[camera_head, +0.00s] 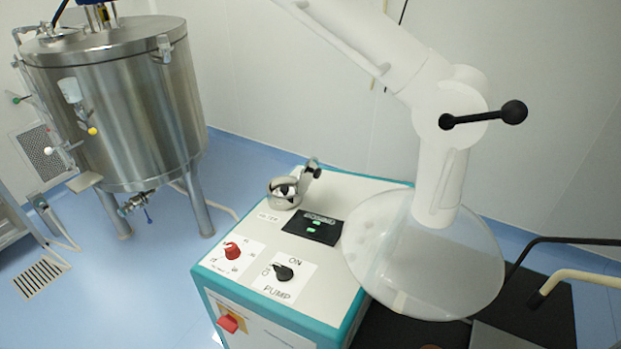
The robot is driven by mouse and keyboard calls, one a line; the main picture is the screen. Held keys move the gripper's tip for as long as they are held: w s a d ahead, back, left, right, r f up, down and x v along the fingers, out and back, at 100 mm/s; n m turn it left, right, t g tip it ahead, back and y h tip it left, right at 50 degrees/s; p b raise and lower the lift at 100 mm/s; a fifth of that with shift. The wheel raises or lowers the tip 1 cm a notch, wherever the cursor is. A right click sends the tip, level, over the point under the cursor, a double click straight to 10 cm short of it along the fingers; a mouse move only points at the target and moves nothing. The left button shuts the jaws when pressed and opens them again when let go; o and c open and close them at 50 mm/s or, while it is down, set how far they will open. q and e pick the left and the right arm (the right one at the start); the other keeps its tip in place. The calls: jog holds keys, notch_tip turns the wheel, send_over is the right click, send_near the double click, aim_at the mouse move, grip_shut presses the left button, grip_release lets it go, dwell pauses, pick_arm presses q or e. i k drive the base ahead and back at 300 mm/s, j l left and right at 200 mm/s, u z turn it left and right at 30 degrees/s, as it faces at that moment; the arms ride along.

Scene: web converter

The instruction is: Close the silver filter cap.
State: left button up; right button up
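The silver filter (285,193) is a small round polished metal part on the top back of the white and teal machine (345,192). A metal piece with a black knob (313,168) stands up at its right rear side. The part is too small for me to tell exactly how the cap sits on its opening. A "FILTER" label lies just in front of it. Neither of my grippers shows in the head view.
A red knob (232,250), a black pump switch (284,272) and a black display (313,226) are on the machine top. A white extraction arm with a clear hood (425,260) hangs at the right. A large steel tank (120,105) stands at the left.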

aim_at(310, 171)
jog(key=j, duration=0.6)
jog(key=i+j, duration=0.15)
jog(key=j, duration=1.05)
jog(key=i+u, duration=0.05)
